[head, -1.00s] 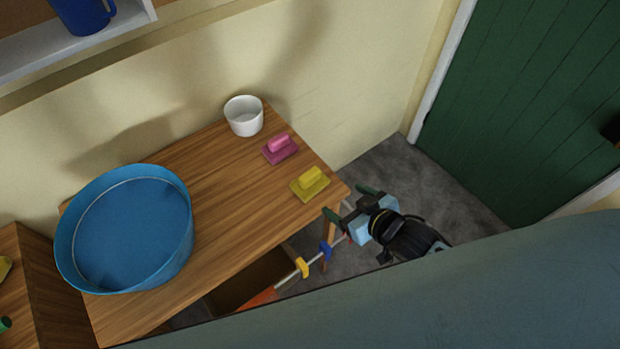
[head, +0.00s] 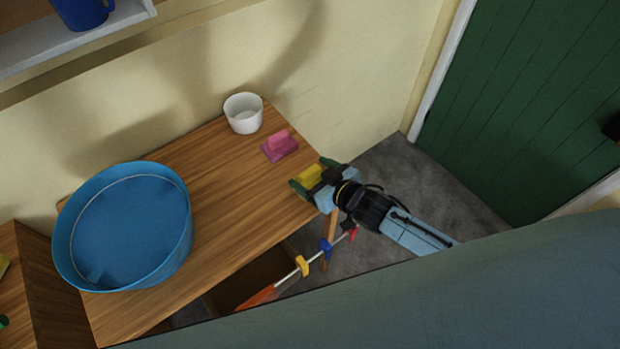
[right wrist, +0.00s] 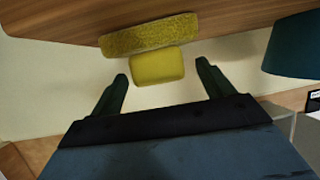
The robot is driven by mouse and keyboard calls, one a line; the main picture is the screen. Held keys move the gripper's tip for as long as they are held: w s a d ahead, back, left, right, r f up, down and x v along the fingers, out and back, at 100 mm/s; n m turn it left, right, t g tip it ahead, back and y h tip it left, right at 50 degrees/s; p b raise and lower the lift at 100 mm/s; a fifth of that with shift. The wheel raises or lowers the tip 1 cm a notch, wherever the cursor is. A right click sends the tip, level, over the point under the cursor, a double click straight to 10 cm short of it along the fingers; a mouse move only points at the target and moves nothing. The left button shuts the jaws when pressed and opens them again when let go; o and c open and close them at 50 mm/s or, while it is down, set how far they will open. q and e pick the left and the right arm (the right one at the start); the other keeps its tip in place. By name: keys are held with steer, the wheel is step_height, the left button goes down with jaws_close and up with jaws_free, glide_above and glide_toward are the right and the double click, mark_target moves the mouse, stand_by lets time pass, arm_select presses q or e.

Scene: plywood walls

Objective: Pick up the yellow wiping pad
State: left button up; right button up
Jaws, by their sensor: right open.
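The yellow wiping pad (head: 310,175) lies on the right end of the wooden table (head: 235,195), partly hidden by my right gripper. My right gripper (head: 308,178) is open, with its dark green fingers on either side of the pad's handle. In the right wrist view the pad's handle (right wrist: 157,66) faces the opening between the fingertips (right wrist: 162,72), and the pad's textured base (right wrist: 149,36) lies beyond it on the wood. I cannot tell whether the fingers touch the pad. My left gripper is not in view.
A pink pad (head: 280,147) and a white bowl (head: 244,113) stand farther back on the table. A large blue basin (head: 125,225) stands at the left. A green door (head: 530,100) is at the right. The table's middle is clear.

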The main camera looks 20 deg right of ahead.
mark_target(306, 170)
steer(key=x, duration=0.3)
steer(key=shift+w, duration=0.15)
steer(key=c, duration=1.1)
steer(key=shift+o, duration=0.2)
